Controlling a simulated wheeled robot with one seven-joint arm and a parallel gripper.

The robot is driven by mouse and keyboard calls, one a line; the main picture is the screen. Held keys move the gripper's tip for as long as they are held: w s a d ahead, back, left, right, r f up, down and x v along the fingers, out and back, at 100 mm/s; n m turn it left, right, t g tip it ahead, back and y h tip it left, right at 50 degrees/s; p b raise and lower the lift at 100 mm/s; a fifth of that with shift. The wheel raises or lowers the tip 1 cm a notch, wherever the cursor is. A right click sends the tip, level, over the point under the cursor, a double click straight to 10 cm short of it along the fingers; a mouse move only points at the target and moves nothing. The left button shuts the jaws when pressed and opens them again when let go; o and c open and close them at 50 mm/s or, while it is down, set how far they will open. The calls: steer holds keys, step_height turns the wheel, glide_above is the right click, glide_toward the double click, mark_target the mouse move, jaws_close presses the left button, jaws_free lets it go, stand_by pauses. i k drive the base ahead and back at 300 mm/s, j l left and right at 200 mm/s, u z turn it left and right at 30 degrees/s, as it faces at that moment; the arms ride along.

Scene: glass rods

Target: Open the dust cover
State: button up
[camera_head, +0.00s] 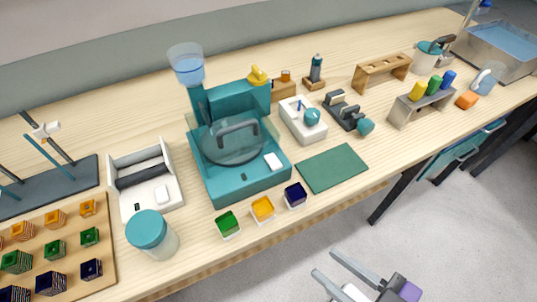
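The dust cover (222,151) looks like a clear, rounded lid with a dark bar handle (237,130). It sits down over the round working area of a teal machine (229,192) near the middle of the bench. A clear cup with pale blue liquid (187,66) stands on top of the machine's left post. My gripper (324,263) is at the bottom right, over the floor in front of the bench. Its two grey fingers are spread apart with nothing between them. It is well away from the machine and the cover.
Green, yellow and dark blue small boxes (263,208) line the bench edge before the machine. A teal-lidded jar (151,232) and white tray (165,206) stand left. A green mat (333,168) lies right, bare. Bench legs and an open drawer (462,152) show at right.

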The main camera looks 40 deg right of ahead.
mark_target(220, 133)
steer(key=k+l, duration=0.15)
steer(key=l, duration=0.25)
steer(key=k+l, duration=0.1)
steer(key=l, duration=0.25)
steer(key=k+l, duration=0.15)
steer(key=l, duration=0.25)
steer(key=k+l+u, duration=0.1)
steer(key=l, duration=0.3)
